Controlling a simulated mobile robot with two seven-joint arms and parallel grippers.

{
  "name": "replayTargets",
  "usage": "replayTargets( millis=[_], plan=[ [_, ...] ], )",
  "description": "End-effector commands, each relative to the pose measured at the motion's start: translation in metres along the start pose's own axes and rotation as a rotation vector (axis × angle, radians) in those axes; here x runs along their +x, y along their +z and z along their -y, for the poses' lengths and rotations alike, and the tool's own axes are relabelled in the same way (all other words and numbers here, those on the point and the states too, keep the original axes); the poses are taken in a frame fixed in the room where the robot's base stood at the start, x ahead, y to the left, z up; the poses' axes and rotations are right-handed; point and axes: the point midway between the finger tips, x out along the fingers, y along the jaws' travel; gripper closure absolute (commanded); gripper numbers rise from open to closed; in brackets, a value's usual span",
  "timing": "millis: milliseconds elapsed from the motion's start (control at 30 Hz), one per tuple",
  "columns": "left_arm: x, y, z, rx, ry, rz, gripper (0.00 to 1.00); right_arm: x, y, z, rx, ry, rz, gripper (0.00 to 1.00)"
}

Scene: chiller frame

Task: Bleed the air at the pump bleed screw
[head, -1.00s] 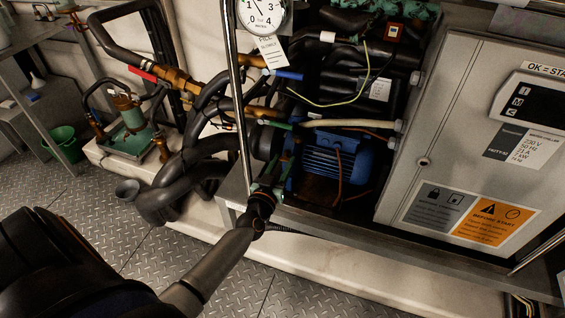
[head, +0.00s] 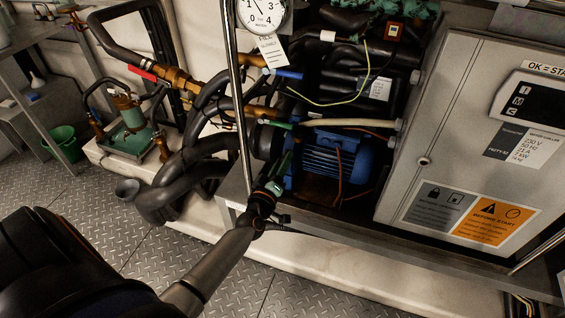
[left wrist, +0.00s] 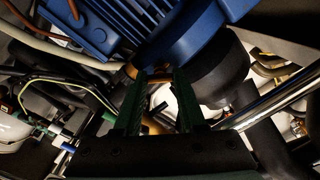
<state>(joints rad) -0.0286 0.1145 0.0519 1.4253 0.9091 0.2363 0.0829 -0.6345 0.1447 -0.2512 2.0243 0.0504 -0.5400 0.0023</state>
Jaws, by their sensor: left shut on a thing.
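The blue pump motor (head: 335,155) lies in the open frame, with a black round pump end (head: 267,140) at its left. My left gripper (head: 287,150) reaches up to this pump end with its green fingers. In the left wrist view, the two fingers (left wrist: 161,76) point at the blue motor housing (left wrist: 185,35) and the black pump body (left wrist: 220,75). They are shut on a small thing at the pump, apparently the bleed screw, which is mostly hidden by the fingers. My right gripper is not in view.
A pressure gauge (head: 263,14) with a hanging tag (head: 271,50) is above the pump. An upright metal rail (head: 239,110) stands close left of my gripper. Black hoses (head: 175,185) curve at the left. The grey control cabinet (head: 455,120) stands at the right. The floor in front is clear.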

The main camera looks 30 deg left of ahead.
Motion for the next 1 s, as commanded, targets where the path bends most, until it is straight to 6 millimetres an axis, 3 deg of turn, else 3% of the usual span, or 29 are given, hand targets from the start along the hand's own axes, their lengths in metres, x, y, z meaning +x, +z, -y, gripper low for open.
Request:
replayTargets(
  millis=[733, 767, 1000],
  plan=[
    [-0.0005, 0.0007, 0.0004, -0.083, -0.001, 0.002, 1.0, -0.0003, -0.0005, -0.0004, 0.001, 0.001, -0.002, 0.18],
    [-0.0005, 0.0007, 0.0004, -0.083, -0.001, 0.002, 0.57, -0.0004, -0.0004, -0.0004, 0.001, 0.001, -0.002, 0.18],
    [-0.0003, 0.0006, 0.0002, -0.082, -0.001, 0.001, 0.3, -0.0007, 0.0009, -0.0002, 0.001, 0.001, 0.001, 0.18]
  ],
)
